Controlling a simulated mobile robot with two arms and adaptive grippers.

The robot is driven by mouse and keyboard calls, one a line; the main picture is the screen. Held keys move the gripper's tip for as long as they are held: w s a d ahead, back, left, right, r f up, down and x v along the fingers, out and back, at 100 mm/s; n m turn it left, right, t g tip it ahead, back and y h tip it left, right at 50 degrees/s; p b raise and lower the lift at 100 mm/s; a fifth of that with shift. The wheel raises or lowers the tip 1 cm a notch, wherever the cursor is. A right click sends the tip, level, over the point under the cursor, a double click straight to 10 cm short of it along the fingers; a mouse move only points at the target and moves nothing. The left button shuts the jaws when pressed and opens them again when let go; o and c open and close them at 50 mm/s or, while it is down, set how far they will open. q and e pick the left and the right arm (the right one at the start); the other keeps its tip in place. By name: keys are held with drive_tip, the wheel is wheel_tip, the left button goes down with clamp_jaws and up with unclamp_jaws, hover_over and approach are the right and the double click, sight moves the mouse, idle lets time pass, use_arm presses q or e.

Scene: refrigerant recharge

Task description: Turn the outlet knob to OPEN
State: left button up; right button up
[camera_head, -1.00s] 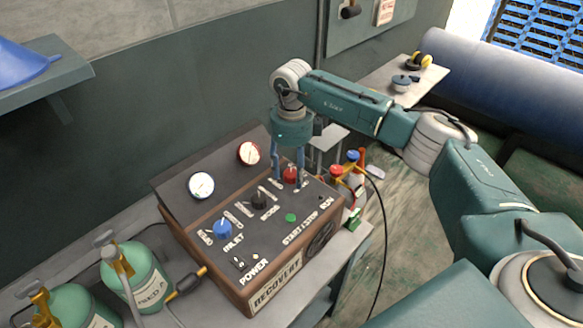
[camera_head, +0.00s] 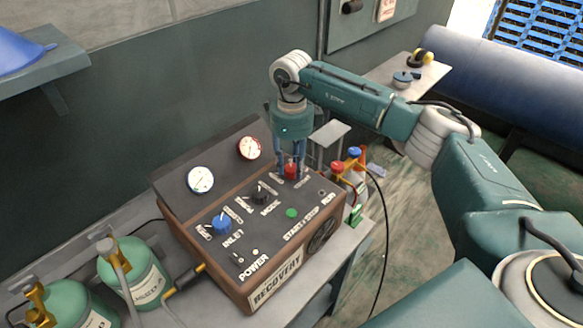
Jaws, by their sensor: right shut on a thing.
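The recovery machine (camera_head: 262,238) sits on a grey bench, its dark sloped panel facing up. The red outlet knob (camera_head: 291,171) is at the panel's upper right, partly hidden by my fingers. My right gripper (camera_head: 291,173) points down over it and is shut on the red knob. The labels around the knob are too small and too covered to read, so its setting cannot be told. My left gripper is not in view.
The panel also holds a blue inlet knob (camera_head: 222,223), a black mode knob (camera_head: 260,194), a green button (camera_head: 292,213) and two gauges. Green cylinders (camera_head: 138,278) stand at the lower left. A manifold with red and blue knobs (camera_head: 346,160) stands right of the machine.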

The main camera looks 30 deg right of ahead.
drive_tip(key=n+b, duration=0.2)
drive_tip(key=n, duration=0.1)
drive_tip(key=shift+d+f+n, duration=0.1)
drive_tip(key=shift+n, duration=0.3)
drive_tip(key=n+b, duration=0.2)
drive_tip(key=n, duration=0.1)
drive_tip(key=n+b, duration=0.1)
drive_tip(key=n, duration=0.4)
drive_tip(key=shift+b, duration=0.4)
drive_tip(key=shift+w+r+n+b, duration=0.1)
drive_tip(key=shift+r+n+b, duration=0.1)
drive_tip(key=shift+n, duration=0.75)
drive_tip(key=shift+r+n+b, duration=0.1)
drive_tip(key=shift+n+b, duration=0.05)
drive_tip(key=shift+n, duration=0.8)
drive_tip(key=o, duration=1)
drive_tip(key=shift+o, duration=0.7)
drive_tip(key=shift+f, duration=0.1)
